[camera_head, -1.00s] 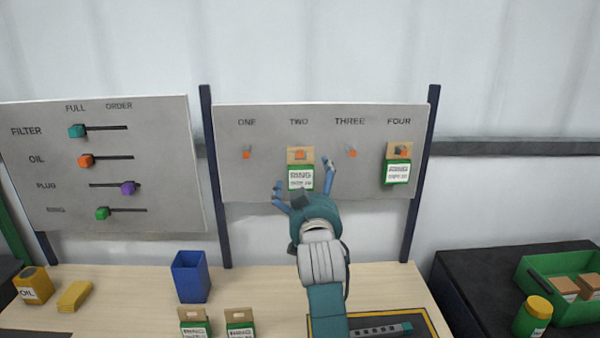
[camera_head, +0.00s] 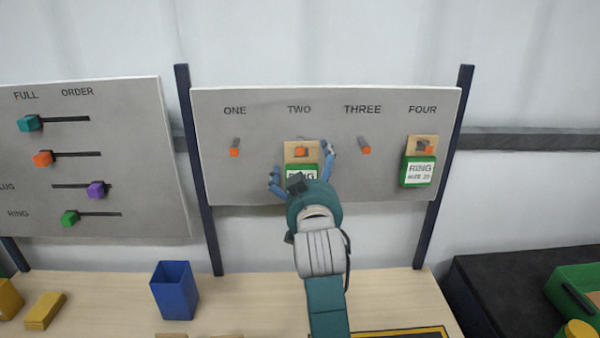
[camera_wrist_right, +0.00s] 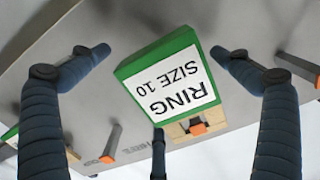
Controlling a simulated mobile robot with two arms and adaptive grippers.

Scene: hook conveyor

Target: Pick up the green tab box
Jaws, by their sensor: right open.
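A green box with a tan hang tab (camera_head: 301,154) hangs on the orange-tipped hook under TWO. Its white label reads RING SIZE 10 in the right wrist view (camera_wrist_right: 170,85), where it appears upside down. A second green tab box (camera_head: 419,170) hangs under FOUR. My right gripper (camera_head: 303,168) is open in front of the box under TWO. Its fingers stand on both sides of that box, apart from it in the wrist view (camera_wrist_right: 165,62). The gripper hides the lower part of the box in the head view. My left gripper is not in view.
Hooks ONE (camera_head: 234,150) and THREE (camera_head: 364,147) on the grey panel (camera_head: 260,180) are empty. A slider board (camera_head: 120,150) stands at left. Below, the table (camera_head: 240,300) holds a blue bin (camera_head: 175,290) and a yellow box (camera_head: 44,311). A green crate (camera_head: 575,285) is at right.

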